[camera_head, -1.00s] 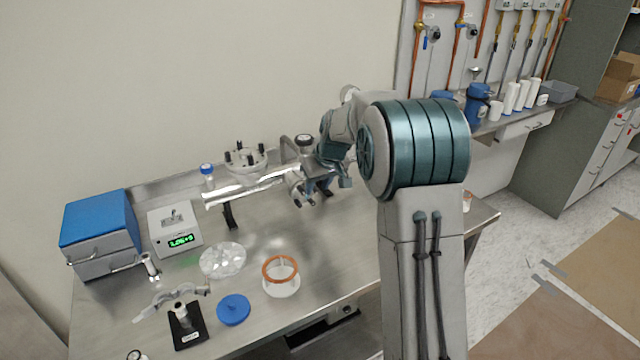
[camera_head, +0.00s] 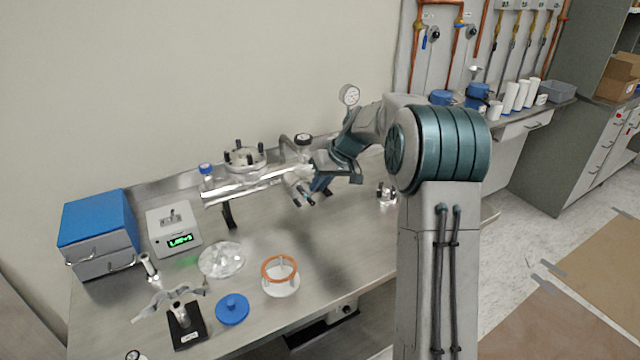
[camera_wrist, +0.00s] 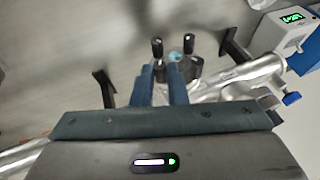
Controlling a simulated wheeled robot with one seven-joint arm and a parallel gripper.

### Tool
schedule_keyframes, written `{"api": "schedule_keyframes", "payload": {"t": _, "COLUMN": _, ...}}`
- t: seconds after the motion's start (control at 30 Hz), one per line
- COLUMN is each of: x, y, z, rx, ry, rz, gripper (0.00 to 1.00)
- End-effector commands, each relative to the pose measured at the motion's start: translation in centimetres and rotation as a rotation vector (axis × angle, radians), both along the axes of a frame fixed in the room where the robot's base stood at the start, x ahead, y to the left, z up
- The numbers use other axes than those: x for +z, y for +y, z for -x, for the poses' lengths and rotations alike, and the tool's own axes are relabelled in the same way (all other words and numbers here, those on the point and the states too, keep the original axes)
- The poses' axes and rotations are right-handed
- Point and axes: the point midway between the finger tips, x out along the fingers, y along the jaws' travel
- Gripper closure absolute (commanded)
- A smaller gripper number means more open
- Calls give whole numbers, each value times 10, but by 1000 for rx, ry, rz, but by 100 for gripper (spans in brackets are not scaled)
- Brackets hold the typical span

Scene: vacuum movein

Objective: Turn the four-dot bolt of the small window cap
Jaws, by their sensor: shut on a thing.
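The small window cap (camera_head: 297,191) is on the near side of the silver chamber tube, partly hidden by my gripper (camera_head: 311,195). In the wrist view the cap (camera_wrist: 174,57) has a small bluish window ringed by dark-topped bolts. Two bolts (camera_wrist: 157,46) and (camera_wrist: 185,45) stand on its far side, and another bolt (camera_wrist: 194,64) stands to the right. My gripper (camera_wrist: 161,70) has its blue fingers at the near left edge of the cap, shut on a bolt that is mostly hidden between them. The dot marks are too small to read.
The chamber tube (camera_head: 248,191) runs along the bench with a large bolted flange (camera_head: 245,160) on top. A gauge (camera_head: 349,95) rises behind my arm. In front lie a clear disc (camera_head: 222,260), an orange-rimmed ring (camera_head: 280,270) and a blue lid (camera_head: 232,309).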

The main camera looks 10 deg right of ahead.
Motion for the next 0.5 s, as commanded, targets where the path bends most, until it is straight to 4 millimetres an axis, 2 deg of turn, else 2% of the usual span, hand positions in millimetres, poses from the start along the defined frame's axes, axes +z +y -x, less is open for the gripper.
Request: {"api": "schedule_keyframes", "payload": {"t": 0.5, "x": -4, "y": -10, "z": -3, "rx": -4, "ry": 100, "rz": -316, "gripper": 100}}
